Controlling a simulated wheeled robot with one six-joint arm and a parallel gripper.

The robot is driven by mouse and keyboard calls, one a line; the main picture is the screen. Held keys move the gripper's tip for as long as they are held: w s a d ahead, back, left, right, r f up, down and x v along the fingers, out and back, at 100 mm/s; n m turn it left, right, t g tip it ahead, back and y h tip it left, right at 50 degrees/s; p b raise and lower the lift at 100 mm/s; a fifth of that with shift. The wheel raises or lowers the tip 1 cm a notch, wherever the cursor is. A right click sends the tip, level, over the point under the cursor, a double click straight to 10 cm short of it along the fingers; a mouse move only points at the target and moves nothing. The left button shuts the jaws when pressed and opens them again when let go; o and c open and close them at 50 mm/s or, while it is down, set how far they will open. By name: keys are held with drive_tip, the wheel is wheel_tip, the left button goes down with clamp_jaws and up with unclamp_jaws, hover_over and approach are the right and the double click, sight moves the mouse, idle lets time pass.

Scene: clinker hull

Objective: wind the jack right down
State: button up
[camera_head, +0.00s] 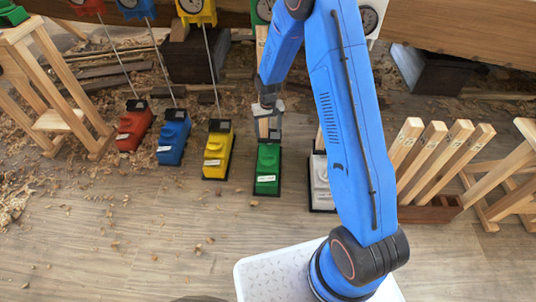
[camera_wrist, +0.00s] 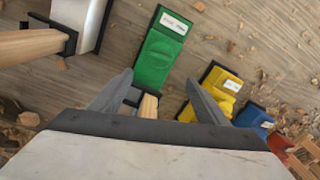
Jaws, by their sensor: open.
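My gripper (camera_head: 268,122) is open, pointing down behind the green floor unit (camera_head: 267,168). In the wrist view its two fingers (camera_wrist: 160,95) stand apart, with the end of a wooden post (camera_wrist: 149,107) between them, nearer the left finger. The post stands at the black bracket end of the green unit (camera_wrist: 163,50); I cannot tell whether a finger touches it. Similar units stand in the row: red (camera_head: 134,130), blue (camera_head: 172,143), yellow (camera_head: 217,155) and white (camera_head: 321,183). The labels are too small to read, and I cannot tell which thing is the jack.
Thin rods rise from the red, blue and yellow units to dials (camera_head: 195,8) by the hull plank (camera_head: 455,40). A rack of wooden props (camera_head: 440,155) stands right, a wooden trestle (camera_head: 60,100) left. Shavings litter the floor; the front floor (camera_head: 150,240) is mostly clear.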

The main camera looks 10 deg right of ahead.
drive_tip(key=m, duration=0.2)
approach(268, 155)
wheel_tip(268, 155, down, 9)
drive_tip(key=shift+r, duration=0.1)
idle(0.6)
drive_tip(key=c, duration=1)
